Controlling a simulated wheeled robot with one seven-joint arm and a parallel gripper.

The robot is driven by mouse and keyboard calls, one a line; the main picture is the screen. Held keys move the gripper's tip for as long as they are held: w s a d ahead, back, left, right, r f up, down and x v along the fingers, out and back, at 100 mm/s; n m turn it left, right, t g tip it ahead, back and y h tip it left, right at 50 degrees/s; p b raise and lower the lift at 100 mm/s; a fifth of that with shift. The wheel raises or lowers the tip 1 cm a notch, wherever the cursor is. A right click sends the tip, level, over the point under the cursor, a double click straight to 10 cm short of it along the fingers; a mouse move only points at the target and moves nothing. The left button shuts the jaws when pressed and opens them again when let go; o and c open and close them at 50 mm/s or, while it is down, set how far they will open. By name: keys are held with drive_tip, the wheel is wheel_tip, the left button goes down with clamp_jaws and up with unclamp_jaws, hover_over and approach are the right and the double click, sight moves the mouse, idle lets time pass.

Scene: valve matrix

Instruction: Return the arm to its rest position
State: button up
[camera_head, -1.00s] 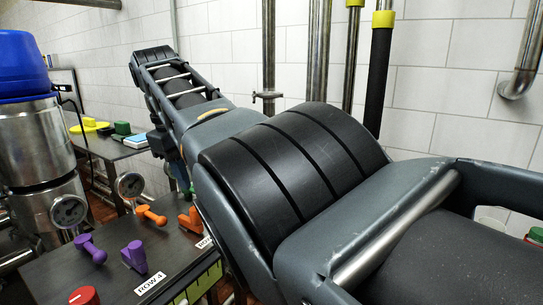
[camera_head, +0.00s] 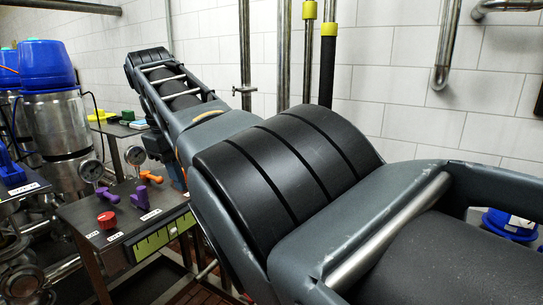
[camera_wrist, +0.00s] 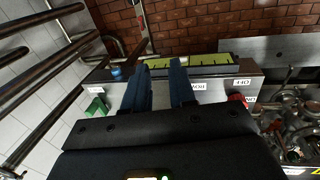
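My arm stretches from the lower right to the upper left in the head view, raised in front of the tiled wall. My gripper (camera_wrist: 160,66) shows in the wrist view as two blue fingers with a clear gap between them and nothing held. Its fingertips cannot be made out in the head view. In the wrist view a labelled panel (camera_wrist: 217,88) lies beyond the fingers; contact with it cannot be seen. In the head view the panel (camera_head: 75,215) carries a red knob (camera_head: 107,220), purple handles (camera_head: 141,197) and an orange handle (camera_head: 151,177).
A steel tank with a blue top (camera_head: 55,120) and a gauge (camera_head: 91,171) stand at left. Vertical pipes (camera_head: 283,60) run along the wall behind my arm. A blue object (camera_head: 508,222) is at right. Brick floor (camera_wrist: 215,22) shows in the wrist view.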

drive_tip(key=s+d+f+m+t+y, duration=0.1)
drive_tip(key=d+f, duration=0.1)
drive_tip(key=f, duration=1.2)
drive_tip(key=s+d+f+t+y, duration=0.1)
drive_tip(key=d+f+y, duration=0.15)
drive_tip(key=f, duration=1.15)
drive_tip(key=s+d+f+m+t+y, duration=0.1)
drive_tip(key=s+d+f+m+t, duration=0.25)
drive_tip(key=s+d+f, duration=1.15)
drive_tip(key=s+d+r+m+t, duration=0.1)
drive_tip(key=s+d, duration=0.3)
drive_tip(key=s, duration=0.3)
drive_tip(key=s+d+r+m+t, duration=0.1)
drive_tip(key=s+d+m, duration=0.15)
drive_tip(key=s, duration=0.45)
drive_tip(key=s+d+m+t, duration=0.1)
drive_tip(key=s+d+t, duration=0.1)
drive_tip(key=s+d, duration=0.35)
drive_tip(key=s+d+r+m+t+h, duration=0.1)
drive_tip(key=s+d+r, duration=0.2)
drive_tip(key=s+r, duration=0.6)
drive_tip(key=s+d+r+m+t+h, duration=0.1)
drive_tip(key=s+d+r, duration=0.3)
drive_tip(key=s+r, duration=0.5)
wheel_tip(320, 180, up, 6)
drive_tip(key=shift+d+f+m+t+h, duration=0.25)
drive_tip(key=shift+d+m+t+h, duration=0.05)
drive_tip(key=shift+t+h, duration=0.4)
